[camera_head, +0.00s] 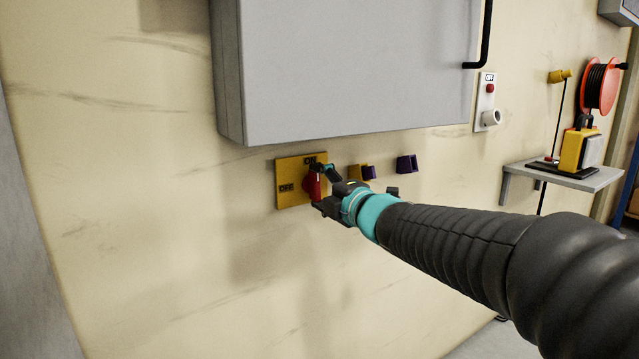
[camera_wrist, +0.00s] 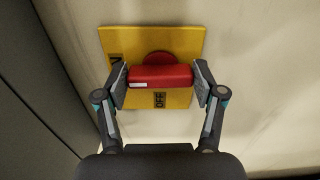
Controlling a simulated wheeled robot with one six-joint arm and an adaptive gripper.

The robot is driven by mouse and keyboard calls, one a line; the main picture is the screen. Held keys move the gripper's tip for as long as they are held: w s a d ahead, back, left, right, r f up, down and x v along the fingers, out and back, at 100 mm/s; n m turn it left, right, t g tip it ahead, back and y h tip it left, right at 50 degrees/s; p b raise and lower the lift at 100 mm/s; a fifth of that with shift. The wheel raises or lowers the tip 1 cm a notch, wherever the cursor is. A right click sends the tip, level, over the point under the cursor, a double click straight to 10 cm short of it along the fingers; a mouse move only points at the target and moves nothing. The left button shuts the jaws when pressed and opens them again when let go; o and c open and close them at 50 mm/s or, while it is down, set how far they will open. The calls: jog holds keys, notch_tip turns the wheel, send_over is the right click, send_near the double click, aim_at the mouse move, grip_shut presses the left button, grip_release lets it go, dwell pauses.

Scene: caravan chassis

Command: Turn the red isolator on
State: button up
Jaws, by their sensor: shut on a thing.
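The red isolator handle (camera_head: 312,186) stands on a yellow plate (camera_head: 287,193) on the cream wall, under a grey cabinet. In the head view the plate has ON at its top and OFF at its left, and the handle looks upright, in line with ON. In the wrist view the handle (camera_wrist: 160,77) lies crosswise, with a white mark at its end on the ON side; OFF shows below it on the plate (camera_wrist: 185,40).
The grey cabinet (camera_head: 345,70) juts out just above the plate. Small yellow and purple blocks (camera_head: 362,172) and a purple block (camera_head: 406,163) sit to the right. A switch box with a red button (camera_head: 489,95), a shelf (camera_head: 590,179) and a cable reel (camera_head: 600,85) are farther right.

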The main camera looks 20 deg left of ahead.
jog(key=shift+m, duration=0.4)
jog(key=o, duration=1.1)
jog(key=shift+o, duration=0.2)
jog(key=shift+d, duration=0.1)
jog(key=v, duration=1.1)
jog(key=shift+s+d, duration=0.3)
